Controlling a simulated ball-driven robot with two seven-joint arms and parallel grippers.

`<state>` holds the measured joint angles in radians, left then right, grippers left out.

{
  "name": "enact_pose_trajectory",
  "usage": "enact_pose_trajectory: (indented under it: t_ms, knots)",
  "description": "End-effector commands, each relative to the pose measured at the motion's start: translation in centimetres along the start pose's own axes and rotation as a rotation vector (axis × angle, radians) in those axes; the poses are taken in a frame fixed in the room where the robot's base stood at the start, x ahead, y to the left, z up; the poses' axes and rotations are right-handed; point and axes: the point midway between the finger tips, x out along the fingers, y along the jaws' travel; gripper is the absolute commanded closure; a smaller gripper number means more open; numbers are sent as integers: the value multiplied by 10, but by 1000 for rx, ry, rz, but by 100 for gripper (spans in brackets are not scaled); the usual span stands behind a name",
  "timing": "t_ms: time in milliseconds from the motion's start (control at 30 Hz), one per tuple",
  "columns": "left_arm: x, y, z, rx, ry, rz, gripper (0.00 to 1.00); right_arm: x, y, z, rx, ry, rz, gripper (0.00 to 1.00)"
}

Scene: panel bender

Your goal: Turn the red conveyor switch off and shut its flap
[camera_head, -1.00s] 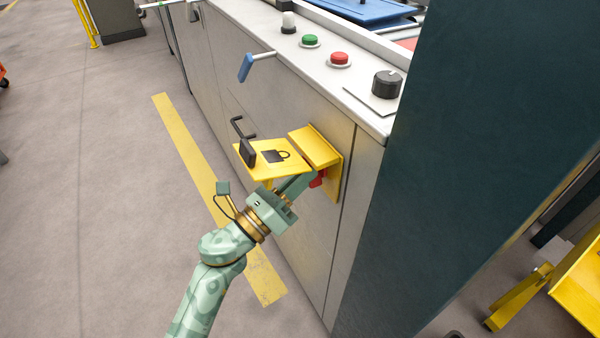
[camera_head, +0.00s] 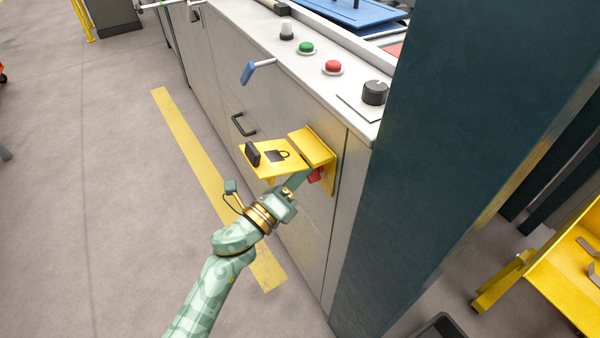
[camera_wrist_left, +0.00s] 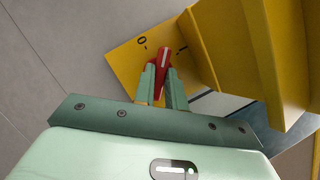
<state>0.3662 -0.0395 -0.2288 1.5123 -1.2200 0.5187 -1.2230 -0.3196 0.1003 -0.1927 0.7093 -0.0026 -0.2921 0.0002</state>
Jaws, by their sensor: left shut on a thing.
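The red switch (camera_wrist_left: 162,58) is a small handle with a white line, on a yellow plate (camera_wrist_left: 128,58) marked 0. In the head view its red part (camera_head: 316,174) shows under the yellow flap (camera_head: 268,168). The flap is open, sticking out from the cabinet front above the switch, with a padlock sign and a black grip (camera_head: 252,153). My left gripper (camera_wrist_left: 160,74) is shut on the red switch, one finger on each side. In the head view my left gripper (camera_head: 304,182) reaches in beneath the flap, its fingertips partly hidden. My right gripper is not in view.
The grey cabinet (camera_head: 225,70) carries a black handle (camera_head: 242,126) and a blue-gripped lever (camera_head: 248,72). Green (camera_head: 306,47) and red (camera_head: 333,67) buttons and a black knob (camera_head: 375,92) sit on top. A dark column (camera_head: 455,110) stands right.

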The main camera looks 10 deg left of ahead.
Motion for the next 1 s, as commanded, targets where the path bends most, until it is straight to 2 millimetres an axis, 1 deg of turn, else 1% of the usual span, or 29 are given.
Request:
enact_pose_trajectory:
  t_ms: [133,167,200,233,500,600,667,767,1000]
  knots:
    - [-1,2,0,1,0,4,100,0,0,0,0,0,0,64]
    - [-1,2,0,1,1,4,82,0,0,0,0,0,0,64]
    - [-1,2,0,1,0,3,71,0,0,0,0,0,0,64]
    - [-1,2,0,1,0,3,65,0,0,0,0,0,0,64]
    - [-1,1,0,1,0,1,65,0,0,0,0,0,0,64]
    - [-7,1,0,2,0,2,65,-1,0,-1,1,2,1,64]
    - [-15,1,0,1,0,3,65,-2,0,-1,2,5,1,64]
    - [-36,0,0,2,1,3,65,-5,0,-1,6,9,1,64]
    - [-103,0,0,1,1,5,65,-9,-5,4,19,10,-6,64]
